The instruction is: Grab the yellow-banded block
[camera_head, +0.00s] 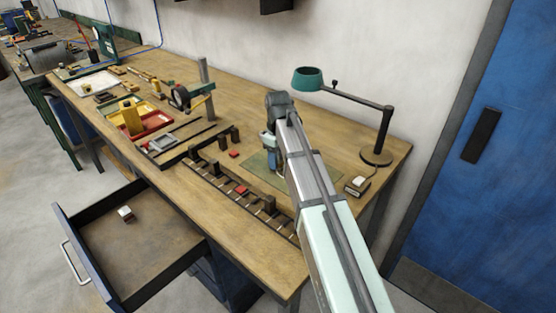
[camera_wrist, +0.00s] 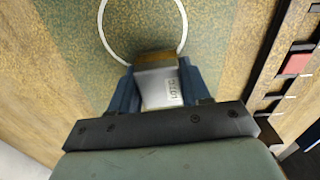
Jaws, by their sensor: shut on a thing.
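A silver-grey block (camera_wrist: 157,88) with a printed label and a yellow-brown band along its far edge sits between my fingers in the wrist view. My gripper (camera_wrist: 157,72) is shut on it, with a blue finger against each side. The block is over the green mat (camera_wrist: 85,75), where a thin white ring (camera_wrist: 103,32) is drawn. I cannot tell whether the block touches the mat. In the head view my gripper (camera_head: 269,153) is low over the mat (camera_head: 257,168), and my arm hides most of the block.
A slotted dark rack (camera_head: 218,186) with red pieces runs along the bench's front edge. A teal lamp (camera_head: 308,79) and a small box (camera_head: 357,185) stand to the right. An open drawer (camera_head: 160,245) juts out in front. Trays and a clamp stand crowd the left.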

